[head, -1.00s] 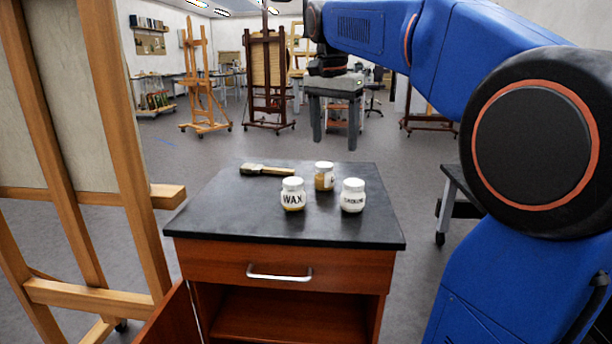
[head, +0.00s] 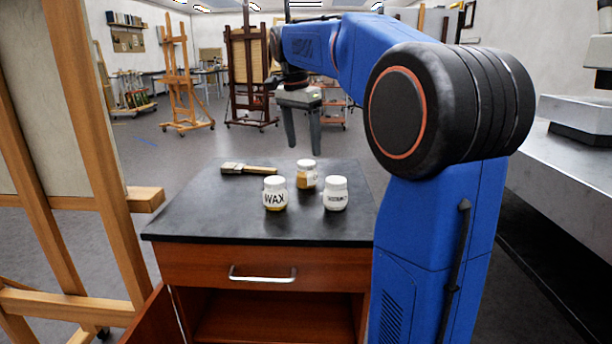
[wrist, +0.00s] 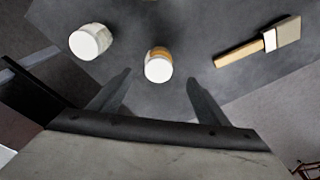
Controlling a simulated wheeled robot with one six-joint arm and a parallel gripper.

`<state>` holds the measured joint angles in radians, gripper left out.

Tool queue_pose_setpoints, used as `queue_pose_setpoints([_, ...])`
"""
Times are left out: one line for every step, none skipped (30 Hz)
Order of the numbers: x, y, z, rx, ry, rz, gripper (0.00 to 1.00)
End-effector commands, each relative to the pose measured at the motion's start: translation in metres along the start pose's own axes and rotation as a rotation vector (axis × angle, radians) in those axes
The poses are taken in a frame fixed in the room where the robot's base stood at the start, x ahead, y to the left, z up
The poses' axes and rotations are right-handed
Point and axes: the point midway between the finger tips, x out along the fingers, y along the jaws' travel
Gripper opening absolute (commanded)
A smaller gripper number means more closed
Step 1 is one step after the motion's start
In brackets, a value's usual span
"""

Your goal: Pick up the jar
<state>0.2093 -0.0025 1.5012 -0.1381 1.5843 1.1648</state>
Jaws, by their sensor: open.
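Three white-lidded jars stand upright on a black-topped cabinet (head: 215,215). The front left jar (head: 275,194) reads "WAX" and has amber contents. The back jar (head: 306,174) has amber contents and also shows in the wrist view (wrist: 158,66). The right jar (head: 335,193) is white, its label too small to read, and appears at upper left in the wrist view (wrist: 91,42). My gripper (head: 304,148) is open and empty, above the cabinet's far side. In the wrist view its fingers (wrist: 158,80) point towards the back jar, with a gap between them.
A flat brush (head: 247,169) lies on the cabinet top, left of the jars. A wooden easel (head: 105,150) stands close on the left. A grey bench (head: 570,150) is at the right. More easels stand behind on open floor.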

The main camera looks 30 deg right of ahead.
Motion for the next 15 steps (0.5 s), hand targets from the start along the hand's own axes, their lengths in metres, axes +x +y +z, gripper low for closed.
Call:
queue_pose_setpoints([0.009,0.001,0.0,0.0,-0.001,0.002,0.7])
queue_pose_setpoints([0.013,0.001,0.0,0.0,-0.001,0.002,0.7])
queue_pose_setpoints([0.019,0.001,0.0,0.0,-0.001,0.002,0.7])
queue_pose_setpoints([0.022,0.001,0.0,0.0,-0.001,0.001,0.7])
queue_pose_setpoints([0.025,0.001,0.0,0.0,0.0,0.001,0.7])
queue_pose_setpoints([0.029,0.001,0.0,0.0,0.0,0.001,0.7])
queue_pose_setpoints([0.031,0.001,0.0,0.0,0.0,0.001,0.7])
queue_pose_setpoints([0.032,0.001,0.0,0.0,0.0,0.001,0.7])
queue_pose_setpoints([0.034,0.001,0.0,0.0,0.0,0.0,0.7])
queue_pose_setpoints([0.035,0.001,0.0,0.0,0.0,0.0,0.7])
queue_pose_setpoints([0.036,0.001,0.0,0.0,0.0,0.0,0.7])
queue_pose_setpoints([0.039,0.001,0.0,0.0,0.0,0.0,0.7])
queue_pose_setpoints([0.042,0.001,0.001,0.0,0.0,0.0,0.7])
queue_pose_setpoints([0.045,0.001,0.001,0.0,-0.001,0.001,0.7])
queue_pose_setpoints([0.05,0.002,0.001,0.0,-0.001,0.002,0.7])
